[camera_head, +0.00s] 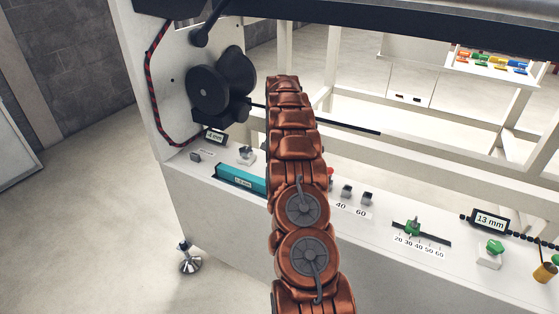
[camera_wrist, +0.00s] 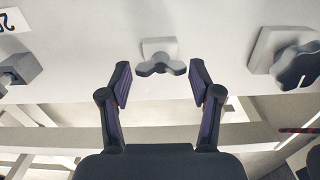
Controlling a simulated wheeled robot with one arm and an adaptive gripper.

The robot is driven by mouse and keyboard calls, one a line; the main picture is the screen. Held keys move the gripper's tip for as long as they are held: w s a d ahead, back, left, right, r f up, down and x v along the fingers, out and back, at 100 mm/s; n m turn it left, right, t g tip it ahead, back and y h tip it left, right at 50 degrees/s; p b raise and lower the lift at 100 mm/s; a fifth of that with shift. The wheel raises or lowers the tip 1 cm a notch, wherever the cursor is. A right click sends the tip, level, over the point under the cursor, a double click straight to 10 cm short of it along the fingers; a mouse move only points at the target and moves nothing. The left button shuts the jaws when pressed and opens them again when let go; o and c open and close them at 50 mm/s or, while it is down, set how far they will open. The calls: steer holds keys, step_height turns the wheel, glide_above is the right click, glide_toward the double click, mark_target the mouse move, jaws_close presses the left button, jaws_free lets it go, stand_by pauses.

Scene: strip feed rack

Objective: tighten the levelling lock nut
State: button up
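In the wrist view a grey wing-shaped nut (camera_wrist: 160,68) sits on a small pale square block on the white panel. It appears to be the lock nut, though no label confirms this. My gripper (camera_wrist: 160,76) is open, with one finger to each side of the nut and a visible gap on both sides. Nothing is held. In the head view my copper-coloured arm reaches over the panel (camera_head: 400,266) and hides my gripper and probably this nut. A levelling foot (camera_head: 190,262) stands on the floor under the rack's left corner.
A lobed grey knob (camera_wrist: 297,66) is close on the right in the wrist view; a square grey block (camera_wrist: 20,70) is at left. The head view shows a teal bar (camera_head: 240,179), a black roller (camera_head: 208,91), a green slider (camera_head: 412,227) and a 13 mm display (camera_head: 490,221).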

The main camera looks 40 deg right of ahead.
steer(key=shift+o, duration=1.4)
steer(key=shift+r, duration=0.1)
step_height(320, 180, up, 12)
stand_by(0.3)
